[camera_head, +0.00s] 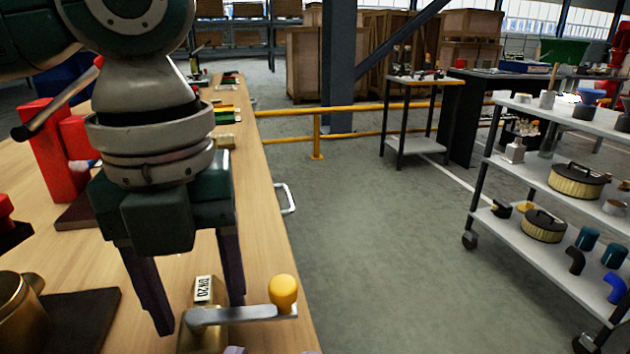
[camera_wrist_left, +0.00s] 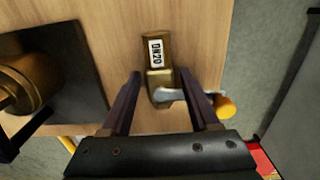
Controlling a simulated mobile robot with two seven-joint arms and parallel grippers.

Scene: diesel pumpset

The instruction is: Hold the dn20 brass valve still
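The brass valve (camera_head: 205,340) with a white DN20 label (camera_head: 204,288) is on the wooden bench near its right edge. Its grey lever (camera_head: 240,314) points right and ends in a yellow knob (camera_head: 284,293). My left gripper (camera_head: 200,312) is over the valve, pointing down, with its two dark fingers apart. In the left wrist view the valve body (camera_wrist_left: 161,78) shows between the fingers (camera_wrist_left: 161,74), with a visible gap at the left finger. The lever runs past the right finger, which partly hides it.
A larger brass part (camera_head: 18,315) on a dark plate (camera_head: 85,315) is at the left. A red block-like object (camera_head: 42,150) stands farther back on the bench (camera_head: 262,220). A grey cart (camera_head: 535,180) with parts stands at right, across clear floor (camera_head: 380,250).

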